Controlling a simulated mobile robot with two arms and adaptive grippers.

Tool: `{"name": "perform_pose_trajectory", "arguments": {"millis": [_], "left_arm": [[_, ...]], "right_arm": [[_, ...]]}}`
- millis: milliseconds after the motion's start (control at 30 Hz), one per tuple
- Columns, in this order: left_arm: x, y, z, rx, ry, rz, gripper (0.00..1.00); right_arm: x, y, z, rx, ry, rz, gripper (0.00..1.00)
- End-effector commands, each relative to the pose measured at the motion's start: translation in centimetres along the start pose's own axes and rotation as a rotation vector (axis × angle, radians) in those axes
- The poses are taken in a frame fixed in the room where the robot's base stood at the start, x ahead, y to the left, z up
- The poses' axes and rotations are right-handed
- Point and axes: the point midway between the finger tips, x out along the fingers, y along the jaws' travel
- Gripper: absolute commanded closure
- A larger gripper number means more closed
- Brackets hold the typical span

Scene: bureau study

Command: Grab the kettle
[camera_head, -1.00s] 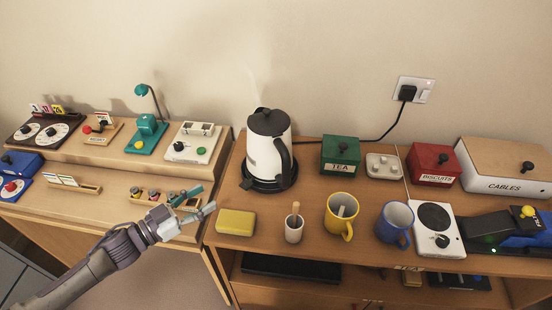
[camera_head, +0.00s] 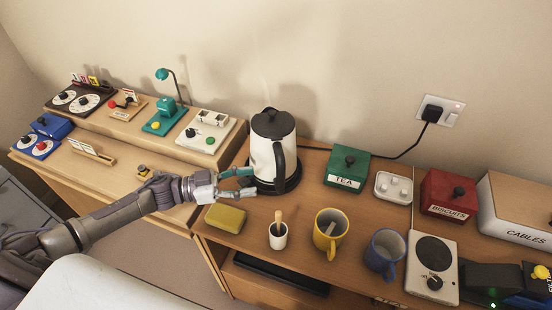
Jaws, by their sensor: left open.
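The kettle (camera_head: 265,150) is white with a black lid, spout and handle. It stands upright on its round black base (camera_head: 290,181) on the wooden counter, with its handle toward the front right. My left gripper (camera_head: 251,182) comes in from the left, its fingers apart, at the lower left of the kettle beside the base. The gripper holds nothing. I cannot tell whether a fingertip touches the kettle or base. My right gripper is not in view.
A yellow sponge (camera_head: 225,217), a small white cup (camera_head: 277,237), a yellow mug (camera_head: 328,232) and a blue mug (camera_head: 384,252) stand in front. A green TEA box (camera_head: 346,168) is to the right. The kettle's cord runs to a wall socket (camera_head: 440,111).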

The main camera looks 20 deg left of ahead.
Motion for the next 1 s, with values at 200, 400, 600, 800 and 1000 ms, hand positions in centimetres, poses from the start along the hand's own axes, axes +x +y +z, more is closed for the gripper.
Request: {"name": "perform_pose_trajectory", "arguments": {"millis": [200,400,600,800,1000], "left_arm": [[3.0,-0.1,-0.2,0.001,0.002,-0.001,0.45],[4.6,-0.1,-0.9,0.002,0.003,0.0,0.45],[7.5,-0.3,-1.2,0.0,0.002,-0.001,0.45],[8.5,-0.3,-1.0,0.002,-0.001,-0.002,0.45],[8.4,-0.3,-0.9,0.002,-0.001,-0.001,0.54]], "right_arm": [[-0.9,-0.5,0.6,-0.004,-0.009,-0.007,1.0],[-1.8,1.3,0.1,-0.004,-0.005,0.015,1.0],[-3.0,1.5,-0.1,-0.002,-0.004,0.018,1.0],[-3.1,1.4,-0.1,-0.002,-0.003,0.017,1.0],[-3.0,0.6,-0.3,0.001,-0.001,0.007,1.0]]}}
